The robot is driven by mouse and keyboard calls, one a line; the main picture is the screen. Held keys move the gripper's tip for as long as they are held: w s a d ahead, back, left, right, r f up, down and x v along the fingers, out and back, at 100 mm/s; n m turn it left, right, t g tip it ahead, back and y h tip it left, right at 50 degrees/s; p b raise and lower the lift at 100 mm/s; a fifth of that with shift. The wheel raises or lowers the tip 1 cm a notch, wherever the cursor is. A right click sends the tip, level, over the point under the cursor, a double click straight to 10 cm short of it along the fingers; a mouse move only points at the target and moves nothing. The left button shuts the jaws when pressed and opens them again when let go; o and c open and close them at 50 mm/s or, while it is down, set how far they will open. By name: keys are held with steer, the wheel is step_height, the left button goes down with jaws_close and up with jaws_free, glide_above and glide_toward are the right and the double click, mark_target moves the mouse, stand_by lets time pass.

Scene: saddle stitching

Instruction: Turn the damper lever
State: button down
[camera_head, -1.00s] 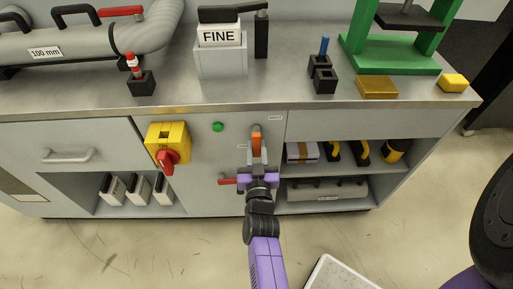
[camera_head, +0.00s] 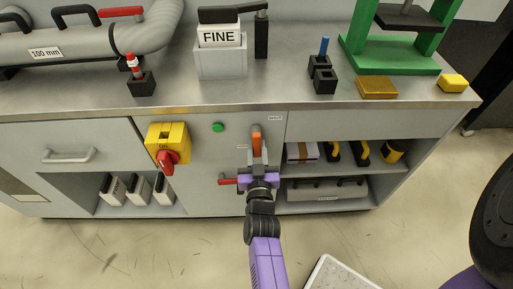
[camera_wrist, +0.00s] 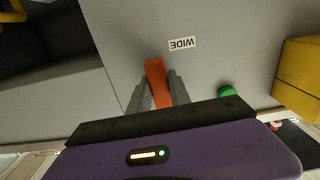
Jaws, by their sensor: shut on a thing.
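An orange lever (camera_head: 256,138) stands out from the grey cabinet front, pointing roughly upright, under small labels. My gripper (camera_head: 257,163) is shut on this lever from below. In the wrist view, the orange lever (camera_wrist: 155,75) lies between the two grey fingers of my gripper (camera_wrist: 160,92), and its lower part is hidden by them. A label reading WIDE (camera_wrist: 182,43) appears upside down beside the lever's top. A red-tipped lever (camera_head: 228,181) sits just left of my gripper, lower on the cabinet front; its inner end is hidden.
A yellow switch box (camera_head: 181,133) with a red knob and a green button (camera_head: 218,127) are left of the lever. Open shelves (camera_head: 345,172) lie to the right. A grey pipe with a red-ended handle (camera_head: 121,11) and a FINE block (camera_head: 218,36) stand on the bench above.

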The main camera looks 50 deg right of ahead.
steer(key=shift+s+d+r+n+p, duration=0.1)
steer(key=shift+s+d+n+p, duration=0.15)
steer(key=shift+n, duration=0.65)
steer(key=shift+s+d+r+n+p, duration=0.1)
steer(key=shift+s+d+n+p, duration=0.15)
steer(key=shift+n, duration=0.65)
steer(key=shift+s+d+r+n+p, duration=0.1)
steer(key=shift+s+d+n+p, duration=0.2)
steer(key=shift+n, duration=0.6)
steer(key=shift+s+a, duration=0.1)
steer(key=shift+a, duration=0.05)
steer(key=c, duration=1.2)
jaws_free()
steer(key=shift+a, duration=0.1)
steer(key=shift+s+a, duration=0.2)
steer(key=shift+a, duration=0.15)
steer(key=v, duration=0.6)
steer(key=shift+s+a, duration=0.25)
steer(key=shift+s, duration=0.1)
